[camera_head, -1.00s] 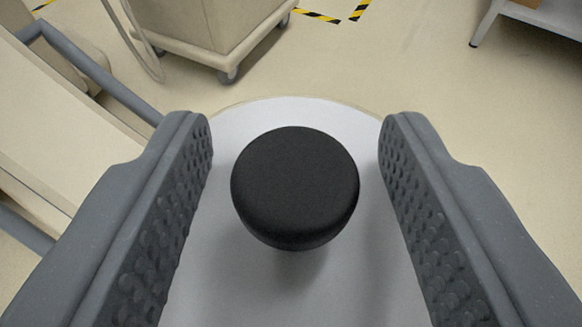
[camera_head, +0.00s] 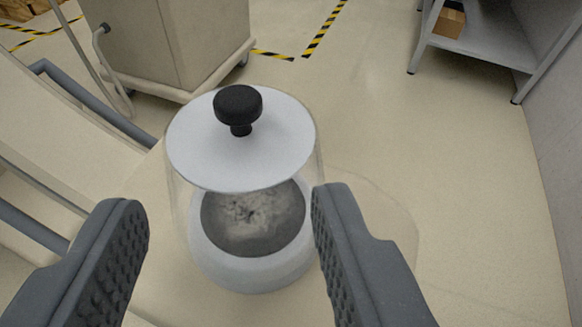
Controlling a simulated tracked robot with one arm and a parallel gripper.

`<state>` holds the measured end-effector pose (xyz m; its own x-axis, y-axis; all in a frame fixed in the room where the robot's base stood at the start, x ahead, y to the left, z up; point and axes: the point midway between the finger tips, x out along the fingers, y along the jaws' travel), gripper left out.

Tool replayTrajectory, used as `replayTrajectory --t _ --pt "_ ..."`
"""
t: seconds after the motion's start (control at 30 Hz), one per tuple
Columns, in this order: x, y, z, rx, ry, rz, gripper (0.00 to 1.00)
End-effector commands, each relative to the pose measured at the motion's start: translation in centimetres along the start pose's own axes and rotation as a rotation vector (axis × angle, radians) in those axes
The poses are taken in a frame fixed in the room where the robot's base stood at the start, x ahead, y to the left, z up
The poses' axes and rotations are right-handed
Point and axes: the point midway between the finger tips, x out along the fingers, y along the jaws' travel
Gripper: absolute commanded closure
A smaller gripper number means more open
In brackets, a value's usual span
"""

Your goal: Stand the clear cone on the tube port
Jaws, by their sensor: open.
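The clear cone has a pale flat top (camera_head: 200,150), a black knob (camera_head: 238,104) and a see-through wall. It stands upright in the middle of the head view. Below its top I see a thick white ring with a dark grey, mottled inside, which looks like the tube port (camera_head: 215,262). The clear wall comes down about this ring; whether its lower rim is fully seated I cannot tell. My gripper (camera_head: 228,198) is open and empty. Its fingers are in front of the cone, one to each side, clear of the knob.
A beige cart (camera_head: 175,50) with a handle stands behind. A grey shelf (camera_head: 485,48) with a cardboard box (camera_head: 449,21) is at the upper right. A beige frame with grey rails (camera_head: 95,100) lies at left. Open floor (camera_head: 400,140) is at the right.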

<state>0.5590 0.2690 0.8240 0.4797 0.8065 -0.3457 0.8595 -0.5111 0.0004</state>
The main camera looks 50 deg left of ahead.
Motion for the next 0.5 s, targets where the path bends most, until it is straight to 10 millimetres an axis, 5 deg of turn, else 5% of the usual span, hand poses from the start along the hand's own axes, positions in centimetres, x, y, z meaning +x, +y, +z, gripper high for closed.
replayTrajectory --t 0.33,0.5 --pt "-0.4 1.0 -0.9 -0.017 0.003 0.029 0.52" --pt "-3.0 7.5 -6.8 -0.107 0.002 0.235 0.52"
